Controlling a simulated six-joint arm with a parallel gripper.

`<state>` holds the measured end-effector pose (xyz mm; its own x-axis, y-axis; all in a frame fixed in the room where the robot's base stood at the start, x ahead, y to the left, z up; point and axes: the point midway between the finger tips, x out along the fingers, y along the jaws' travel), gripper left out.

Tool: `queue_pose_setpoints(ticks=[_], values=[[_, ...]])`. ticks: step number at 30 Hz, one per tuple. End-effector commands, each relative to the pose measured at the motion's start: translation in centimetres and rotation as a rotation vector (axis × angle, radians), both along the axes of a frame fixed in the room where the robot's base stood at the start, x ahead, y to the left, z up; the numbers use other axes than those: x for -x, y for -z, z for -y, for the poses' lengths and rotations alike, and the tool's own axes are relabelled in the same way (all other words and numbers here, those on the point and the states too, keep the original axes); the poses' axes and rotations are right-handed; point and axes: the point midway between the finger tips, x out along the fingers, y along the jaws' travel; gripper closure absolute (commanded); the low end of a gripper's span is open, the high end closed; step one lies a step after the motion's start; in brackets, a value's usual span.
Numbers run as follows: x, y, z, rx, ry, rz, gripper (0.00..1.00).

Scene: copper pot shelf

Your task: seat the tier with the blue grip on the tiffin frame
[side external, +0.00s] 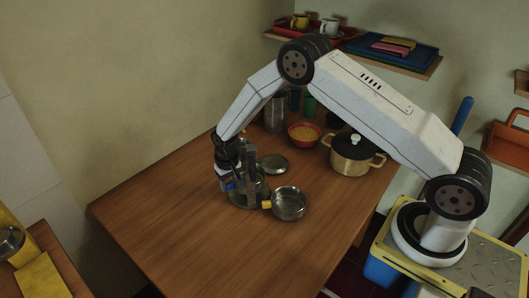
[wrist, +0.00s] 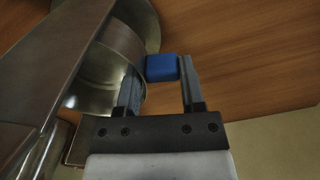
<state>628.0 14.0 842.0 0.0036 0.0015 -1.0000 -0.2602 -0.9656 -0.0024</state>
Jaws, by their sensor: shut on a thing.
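The steel tier with the blue grip (wrist: 118,48) shows in the wrist view, with its blue grip (wrist: 162,68) between the two fingers of my gripper (wrist: 162,80). My gripper is shut on this grip. In the side view the blue grip (side external: 229,186) is a small patch below my gripper (side external: 226,178). The tiffin frame (side external: 250,160) stands upright beside my gripper, and its flat grey bar (wrist: 48,55) crosses the left of the wrist view. The tier is at the frame, but I cannot tell whether it rests fully down. My gripper and the frame partly hide it.
A steel tier (side external: 290,204) with a yellow grip (side external: 266,204) lies just right of the frame. A round lid (side external: 274,164), a red bowl (side external: 304,134), a brass pot (side external: 352,155) and a steel cup (side external: 275,113) stand behind. The table's front left (side external: 190,245) is clear.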

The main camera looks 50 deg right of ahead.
Motion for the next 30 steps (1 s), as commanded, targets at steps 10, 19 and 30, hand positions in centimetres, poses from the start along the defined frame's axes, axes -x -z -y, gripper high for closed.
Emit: queue_pose_setpoints(ticks=[10,19,30], values=[[0.0,2.0,0.0,0.000,0.000,-0.001,1.00],[0.0,3.2,0.0,-0.001,0.000,-0.002,1.00],[0.0,3.4,0.0,-0.001,0.000,-0.002,1.00]])
